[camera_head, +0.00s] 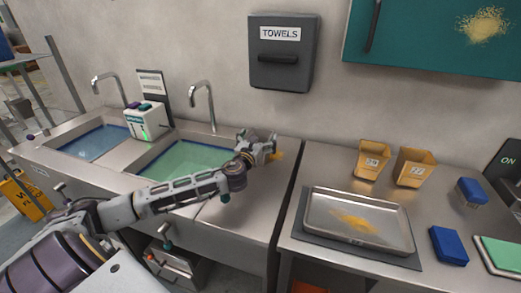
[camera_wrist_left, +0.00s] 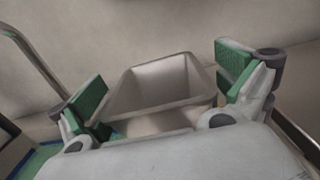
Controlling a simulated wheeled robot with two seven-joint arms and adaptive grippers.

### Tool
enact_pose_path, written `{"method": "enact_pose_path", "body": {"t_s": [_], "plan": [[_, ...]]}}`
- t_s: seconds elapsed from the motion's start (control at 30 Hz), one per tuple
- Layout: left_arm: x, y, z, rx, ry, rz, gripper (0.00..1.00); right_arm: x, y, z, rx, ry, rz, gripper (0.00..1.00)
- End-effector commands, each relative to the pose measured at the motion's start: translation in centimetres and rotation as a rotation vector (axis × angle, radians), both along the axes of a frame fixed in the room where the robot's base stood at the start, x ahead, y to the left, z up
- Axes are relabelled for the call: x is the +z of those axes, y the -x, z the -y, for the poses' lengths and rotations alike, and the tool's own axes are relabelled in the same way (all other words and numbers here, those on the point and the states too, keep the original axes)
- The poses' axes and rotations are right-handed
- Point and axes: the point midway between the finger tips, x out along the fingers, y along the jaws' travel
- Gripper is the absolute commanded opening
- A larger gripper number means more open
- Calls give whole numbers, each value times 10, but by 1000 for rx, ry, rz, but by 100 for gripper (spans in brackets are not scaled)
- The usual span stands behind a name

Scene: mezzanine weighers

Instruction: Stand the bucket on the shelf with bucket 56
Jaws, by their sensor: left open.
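My left gripper (camera_head: 262,145) is open over the steel counter to the right of the green sink. In the left wrist view its two green-padded fingers stand apart on either side of an open-topped bucket (camera_wrist_left: 160,82), with gaps between pads and bucket. In the head view only a small orange-yellow bit of this bucket (camera_head: 278,154) shows past the gripper, and any number on it is hidden. Two tan buckets with number labels, a left bucket (camera_head: 372,158) and a right bucket (camera_head: 413,168), stand upright on the right table. I see no label reading 56. My right gripper is out of view.
A steel tray with yellow grains (camera_head: 322,205) lies on a dark mat, with blue blocks (camera_head: 448,246) to its right. Two faucets rise behind the sinks, one (camera_head: 207,100) near my arm. A towel box (camera_head: 283,52) and a teal cabinet (camera_head: 430,40) hang on the wall.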

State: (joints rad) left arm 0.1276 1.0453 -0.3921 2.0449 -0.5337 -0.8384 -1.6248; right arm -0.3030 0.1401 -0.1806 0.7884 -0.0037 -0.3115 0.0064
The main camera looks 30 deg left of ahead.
Motion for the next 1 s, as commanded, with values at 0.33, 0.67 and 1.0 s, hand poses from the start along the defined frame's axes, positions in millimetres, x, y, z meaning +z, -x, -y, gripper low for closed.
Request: {"method": "enact_pose_path", "body": {"t_s": [0.33,0.67,1.0], "plan": [[1,-12,-2,-1,0,1,100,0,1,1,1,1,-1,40],[1,-11,-2,-1,0,0,100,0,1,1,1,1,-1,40],[0,-11,-2,-1,0,0,64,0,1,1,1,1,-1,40]]}}
